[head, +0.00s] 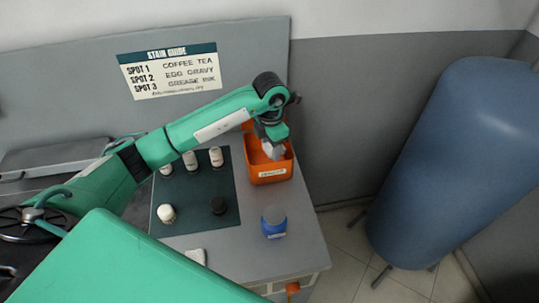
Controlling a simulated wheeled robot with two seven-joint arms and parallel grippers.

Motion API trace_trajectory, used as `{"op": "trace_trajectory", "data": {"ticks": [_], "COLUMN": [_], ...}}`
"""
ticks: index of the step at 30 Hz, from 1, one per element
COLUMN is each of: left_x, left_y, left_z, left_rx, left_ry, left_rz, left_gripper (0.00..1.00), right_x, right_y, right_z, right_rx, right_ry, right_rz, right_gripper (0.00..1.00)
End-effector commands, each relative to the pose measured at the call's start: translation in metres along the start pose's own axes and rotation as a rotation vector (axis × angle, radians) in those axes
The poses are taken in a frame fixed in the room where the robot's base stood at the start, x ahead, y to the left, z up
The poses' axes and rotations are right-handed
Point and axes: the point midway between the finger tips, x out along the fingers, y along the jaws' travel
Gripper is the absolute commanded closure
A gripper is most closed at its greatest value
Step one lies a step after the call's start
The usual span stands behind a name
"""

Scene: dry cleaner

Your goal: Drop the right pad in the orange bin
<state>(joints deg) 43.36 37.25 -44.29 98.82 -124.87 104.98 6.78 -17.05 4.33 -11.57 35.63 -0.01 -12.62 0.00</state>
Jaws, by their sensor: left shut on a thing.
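The orange bin (269,173) stands on the grey counter near its right edge, with a label on its front. My left gripper (273,146) is over the bin's opening, pointing down. It is shut on a small whitish pad (274,153), which shows against the inside of the bin; the gripper hides part of it. I cannot tell whether the pad touches the bin. My right gripper is not in view.
A white piece (196,256) lies near the front. A large blue cylinder (455,165) stands right.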

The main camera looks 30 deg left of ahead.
Motion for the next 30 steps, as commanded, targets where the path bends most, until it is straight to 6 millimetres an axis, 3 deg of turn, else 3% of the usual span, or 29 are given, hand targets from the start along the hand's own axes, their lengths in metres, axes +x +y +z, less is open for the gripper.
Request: {"op": "trace_trajectory", "data": {"ticks": [24,30], "left_x": [-0.007,-0.005], "left_y": [0.059,0.070], "left_z": [0.020,0.021], "left_rx": [-1.551,-1.853], "left_ry": [0.010,0.014], "left_rz": [0.001,0.005], "left_gripper": [0.75,0.75], "right_x": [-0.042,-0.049], "right_y": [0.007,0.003], "right_z": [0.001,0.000], "right_rx": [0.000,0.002], "right_ry": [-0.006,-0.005], "right_rz": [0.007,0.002], "right_gripper": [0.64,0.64]}}
